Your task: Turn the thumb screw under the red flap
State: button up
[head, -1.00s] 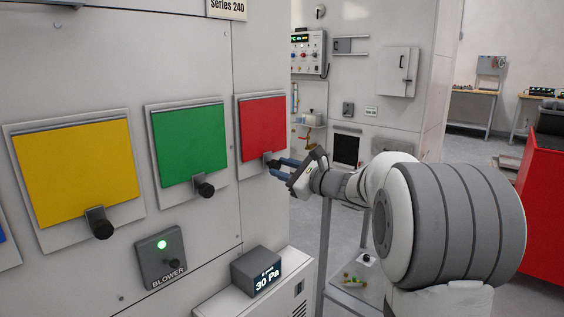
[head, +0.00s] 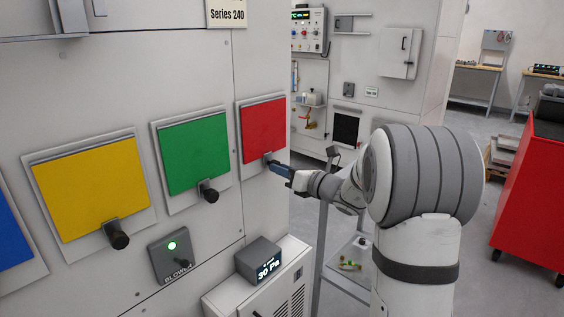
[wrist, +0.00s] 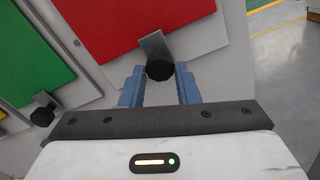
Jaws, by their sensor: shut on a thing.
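The red flap (head: 264,128) is closed flat against the white cabinet front, at the right end of the row of flaps. It fills the top middle of the wrist view (wrist: 130,25). Its black thumb screw (wrist: 160,69) sits at the end of a grey metal tab at the flap's lower edge. My gripper (head: 275,165) is at this screw, with one blue finger on each side of it, shut on it. In the head view the fingers mostly hide the screw.
A green flap (head: 190,153) and a yellow flap (head: 92,188), each with a black screw, are to the left. Below are a blower box (head: 174,258) with a green light and a display box (head: 259,260). A red cabinet (head: 540,200) stands far right.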

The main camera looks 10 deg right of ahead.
jog(key=shift+s+f+m+p, duration=0.1)
jog(key=shift+m+p, duration=0.4)
jog(key=shift+m, duration=0.1)
jog(key=shift+f, duration=0.1)
jog(key=o, duration=1)
jog(key=shift+r, duration=0.2)
jog(key=v, duration=0.8)
